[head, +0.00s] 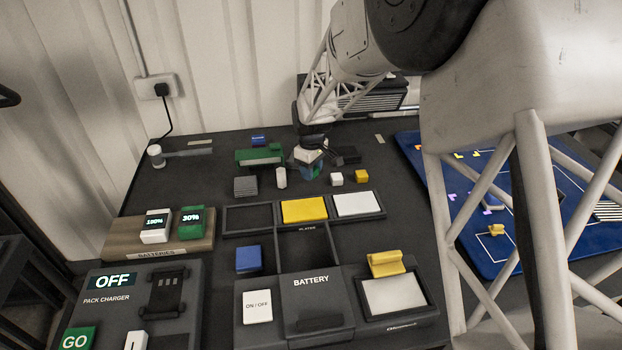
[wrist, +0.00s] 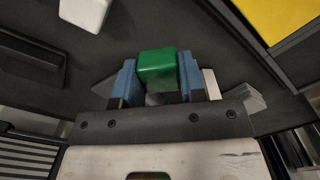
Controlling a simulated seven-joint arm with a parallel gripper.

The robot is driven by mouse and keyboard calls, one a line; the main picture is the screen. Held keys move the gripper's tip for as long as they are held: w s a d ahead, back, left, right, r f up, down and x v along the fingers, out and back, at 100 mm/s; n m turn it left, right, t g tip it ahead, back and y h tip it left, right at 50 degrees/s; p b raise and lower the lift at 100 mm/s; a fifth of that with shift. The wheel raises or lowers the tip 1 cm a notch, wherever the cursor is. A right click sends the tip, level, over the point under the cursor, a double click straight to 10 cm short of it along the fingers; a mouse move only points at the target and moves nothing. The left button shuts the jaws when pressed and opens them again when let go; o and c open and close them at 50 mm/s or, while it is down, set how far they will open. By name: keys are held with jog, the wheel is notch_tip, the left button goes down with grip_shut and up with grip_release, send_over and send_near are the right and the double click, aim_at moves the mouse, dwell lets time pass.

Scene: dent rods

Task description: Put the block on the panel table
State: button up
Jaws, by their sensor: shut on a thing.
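My gripper (head: 310,165) is over the back middle of the dark panel table (head: 205,180). In the wrist view my gripper (wrist: 158,80) has its two blue fingertips on either side of a green block (wrist: 157,68), shut on it. In the head view the held block is mostly hidden by the fingers. I cannot tell whether it touches the table surface or hangs just above it.
Near the gripper stand a green piece (head: 258,155), a grey ribbed block (head: 245,187), a white cube (head: 336,179) and a yellow cube (head: 361,176). In front are trays with yellow (head: 304,210) and white plates (head: 358,204). A blue board (head: 480,255) lies at right.

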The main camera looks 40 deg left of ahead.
aim_at(311, 185)
jog(key=shift+f, duration=1.85)
jog(key=shift+f, duration=0.1)
jog(key=o, duration=1)
notch_tip(311, 185, up, 12)
jog(key=shift+r, duration=0.15)
